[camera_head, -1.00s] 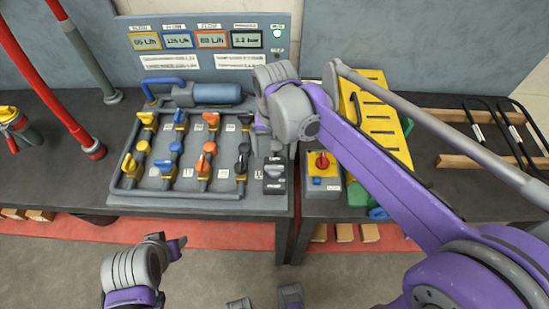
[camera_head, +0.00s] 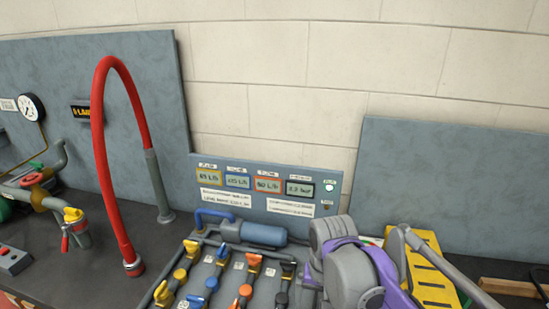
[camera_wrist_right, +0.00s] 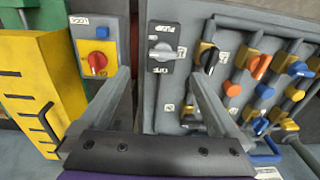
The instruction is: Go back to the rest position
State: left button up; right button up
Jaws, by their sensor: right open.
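My right gripper (camera_wrist_right: 160,78) is open in the right wrist view, its two grey fingers apart with nothing between them. Past its fingertips is the grey rotary pump switch (camera_wrist_right: 163,46) on a dark plate, with an OFF label under it. I see no contact with the switch. In the head view my purple and grey right wrist (camera_head: 345,258) covers the right end of the valve board, and its fingertips are hidden. My left gripper is not in view.
The valve board has blue, orange and black handles (camera_wrist_right: 258,68). A yellow-plated box with a red knob (camera_wrist_right: 97,62) stands beside it. A display panel (camera_head: 265,187) rises behind. A red hose (camera_head: 100,150) arches at left. A yellow slotted block (camera_head: 430,268) is at right.

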jog(key=s+d+f+n+t, duration=0.1)
jog(key=s+d+f, duration=0.1)
jog(key=s, duration=0.2)
jog(key=s+d+f+n+t+p, duration=0.1)
jog(key=s+d+f+t, duration=0.1)
jog(key=s, duration=0.3)
jog(key=s+d+f+n+t, duration=0.1)
jog(key=s+d+f+t, duration=0.1)
jog(key=s+f, duration=0.2)
jog(key=shift+s, duration=0.35)
dwell(1.2)
